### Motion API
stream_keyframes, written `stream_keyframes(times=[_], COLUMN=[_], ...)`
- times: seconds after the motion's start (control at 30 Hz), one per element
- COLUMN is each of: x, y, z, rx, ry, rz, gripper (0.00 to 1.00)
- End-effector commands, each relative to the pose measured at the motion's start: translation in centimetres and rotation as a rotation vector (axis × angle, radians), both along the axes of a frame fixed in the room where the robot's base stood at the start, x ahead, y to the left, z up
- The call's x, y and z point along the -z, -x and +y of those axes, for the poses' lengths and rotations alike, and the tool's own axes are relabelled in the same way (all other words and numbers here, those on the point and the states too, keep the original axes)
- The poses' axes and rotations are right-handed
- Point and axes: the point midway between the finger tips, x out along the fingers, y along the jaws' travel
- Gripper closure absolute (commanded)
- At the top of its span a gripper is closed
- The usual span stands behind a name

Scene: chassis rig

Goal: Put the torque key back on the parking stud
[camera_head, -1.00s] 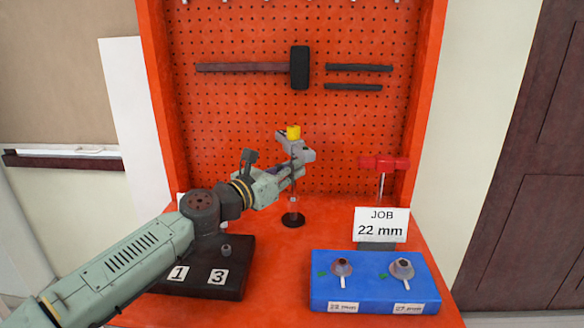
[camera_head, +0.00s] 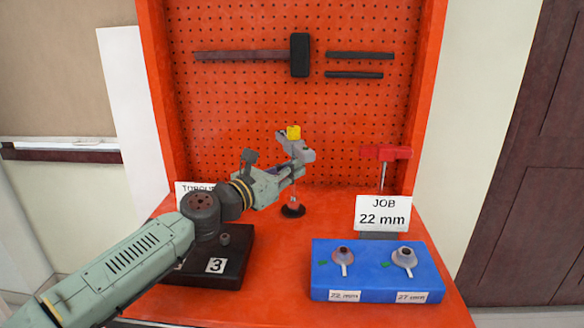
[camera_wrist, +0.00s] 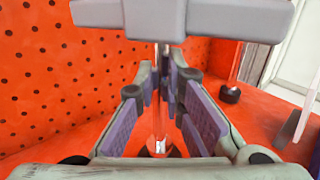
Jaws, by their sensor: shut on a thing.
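The torque key, with a grey T-shaped handle (camera_wrist: 185,18) and a yellow block (camera_head: 293,132) on top, is in my gripper (camera_head: 292,172). In the wrist view my gripper (camera_wrist: 167,110) has its purple pads on both sides of the key's upright metal shaft (camera_wrist: 159,125). The shaft points down towards a round black base (camera_head: 292,210) on the red bench, which I take for the parking stud's foot. The fingers hide much of the shaft, and I cannot tell whether its lower end is seated or just above.
A red T-handle (camera_head: 386,153) stands on a post at the right, behind the "JOB 22 mm" card (camera_head: 383,213). A blue block (camera_head: 376,284) with two sockets is at front right. A black numbered block (camera_head: 236,273) lies under my arm. A pegboard (camera_head: 240,120) rises behind.

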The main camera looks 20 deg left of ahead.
Motion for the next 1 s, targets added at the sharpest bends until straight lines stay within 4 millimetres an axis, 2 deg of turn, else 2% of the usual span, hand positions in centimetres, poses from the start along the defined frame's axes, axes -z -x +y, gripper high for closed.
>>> stream_keyframes(times=[0.3, 0.33, 0.67, 1.0], x=[-0.03, -0.03, 0.03, 0.12], y=[0.00, 0.00, 0.00, 0.27], z=[0.00, 0.00, 0.01, 0.14], rx=[0.000, 0.000, 0.000, -0.001], ry=[0.000, 0.000, 0.000, 0.001], rz=[-0.001, -0.001, 0.000, 0.000], gripper=[1.00, 0.88, 0.67, 0.67])
